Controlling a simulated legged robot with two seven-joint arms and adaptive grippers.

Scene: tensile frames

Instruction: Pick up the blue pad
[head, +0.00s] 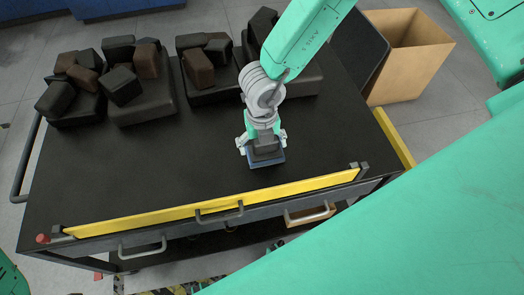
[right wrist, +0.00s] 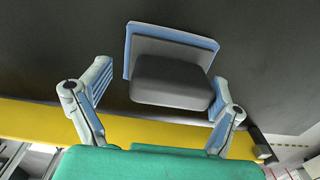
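The blue pad (head: 268,162) lies on the black cart top, near the yellow front edge. It is a flat blue-edged plate with a dark grey block (right wrist: 172,82) on it; the plate (right wrist: 180,34) also shows in the right wrist view. My right gripper (head: 262,140) is over the pad, pointing down. In the right wrist view its fingers (right wrist: 160,80) are spread on either side of the block. A gap shows at the left finger; the right finger appears close to the block, and contact cannot be told. My left gripper is not in view.
Several black pads (head: 145,102) with dark and brown blocks stand along the far side of the cart top (head: 150,165). A yellow rail (head: 210,207) runs along the front edge. An open cardboard box (head: 425,65) is beyond the right side. The left middle of the top is clear.

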